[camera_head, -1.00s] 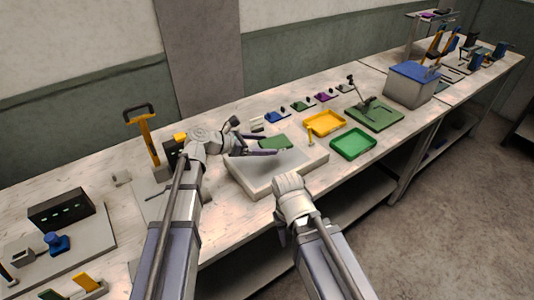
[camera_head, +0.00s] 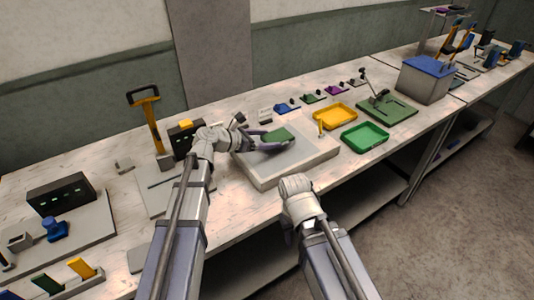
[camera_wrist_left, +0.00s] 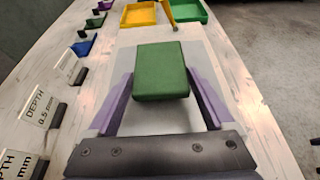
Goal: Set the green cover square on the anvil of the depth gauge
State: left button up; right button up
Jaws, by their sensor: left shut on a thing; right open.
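The green cover (camera_head: 279,134) is a small flat block held above the pale slab (camera_head: 318,157). My left gripper (camera_head: 262,141) is shut on it; in the left wrist view the cover (camera_wrist_left: 161,70) sits between the two purple fingers, roughly square to them. The slab, with a grey top area, lies below the cover in that view. A device with a raised arm on a green base (camera_head: 401,108) stands farther right; it may be the depth gauge, and its anvil is too small to make out. My right gripper (camera_head: 297,184) is over the table's front edge, empty, its fingers hidden behind the wrist.
A yellow tray (camera_head: 334,116) and a green tray (camera_head: 365,138) lie right of the slab. Small coloured blocks line the back, with a card reading DEPTH 0.5 mm (camera_wrist_left: 39,108).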

aim_at(267, 153)
pick_arm(q)
jog(key=shift+f+b, duration=1.8)
jog(key=shift+f, duration=0.15)
jog(key=o, duration=1.1)
jog(key=shift+r, duration=0.35)
jog(key=shift+p+v, duration=2.3)
jog(key=shift+v, duration=3.7)
